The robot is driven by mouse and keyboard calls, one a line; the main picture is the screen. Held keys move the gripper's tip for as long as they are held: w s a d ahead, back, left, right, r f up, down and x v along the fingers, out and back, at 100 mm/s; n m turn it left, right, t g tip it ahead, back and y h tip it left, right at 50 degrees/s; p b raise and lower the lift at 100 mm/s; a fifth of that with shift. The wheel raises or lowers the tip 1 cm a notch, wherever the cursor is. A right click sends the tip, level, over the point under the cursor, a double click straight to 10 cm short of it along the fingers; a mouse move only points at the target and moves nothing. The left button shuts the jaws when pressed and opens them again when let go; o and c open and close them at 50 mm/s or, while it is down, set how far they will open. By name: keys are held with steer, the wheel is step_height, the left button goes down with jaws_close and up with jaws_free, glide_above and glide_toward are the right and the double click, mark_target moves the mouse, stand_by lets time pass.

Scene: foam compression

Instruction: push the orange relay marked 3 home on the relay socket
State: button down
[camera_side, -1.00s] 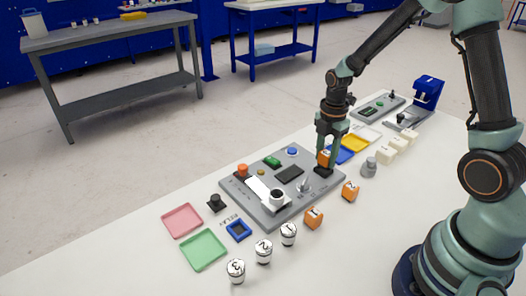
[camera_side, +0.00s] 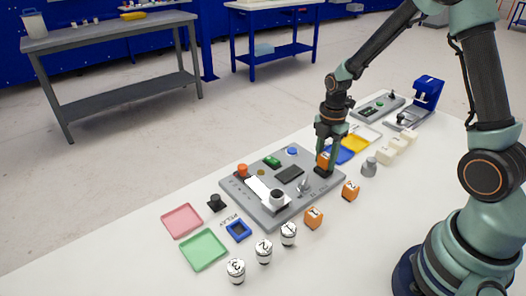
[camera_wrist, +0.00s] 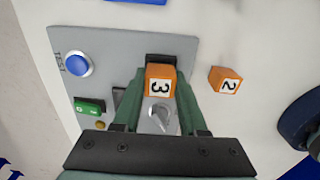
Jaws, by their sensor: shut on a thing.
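The orange relay marked 3 (camera_wrist: 160,80) is between the two fingers of my gripper (camera_wrist: 158,84) in the wrist view, its number facing the camera. My gripper (camera_side: 326,163) is shut on it, and in the side view a sliver of the orange relay (camera_side: 322,159) shows beside the fingers. The black relay socket (camera_side: 323,171) is directly below, at the right end of the grey panel (camera_side: 262,217). In the wrist view, part of the socket (camera_wrist: 171,57) shows behind the relay. The fingers hide the relay's lower edge, so I cannot tell how deep it sits.
Orange relays marked 2 (camera_side: 350,191) and 1 (camera_side: 314,218) stand in front of the panel. A blue button (camera_side: 292,151) is on the panel's far side. Blue (camera_side: 340,156) and yellow (camera_side: 355,143) trays lie behind.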

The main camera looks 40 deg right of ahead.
mark_target(326, 156)
steer(key=shift+f, duration=0.4)
steer(key=shift+c, duration=1.8)
jaws_free()
step_height(326, 156, up, 11)
steer(key=shift+r, duration=0.1)
steer(key=s+a+r+m+t, duration=0.5)
steer(key=s+a+r+m, duration=0.3)
steer(key=m, duration=1)
step_height(326, 156, up, 2)
steer(key=shift+s+a+r+t, duration=0.1)
steer(key=shift+s+a+t, duration=0.2)
steer(key=shift+s, duration=0.2)
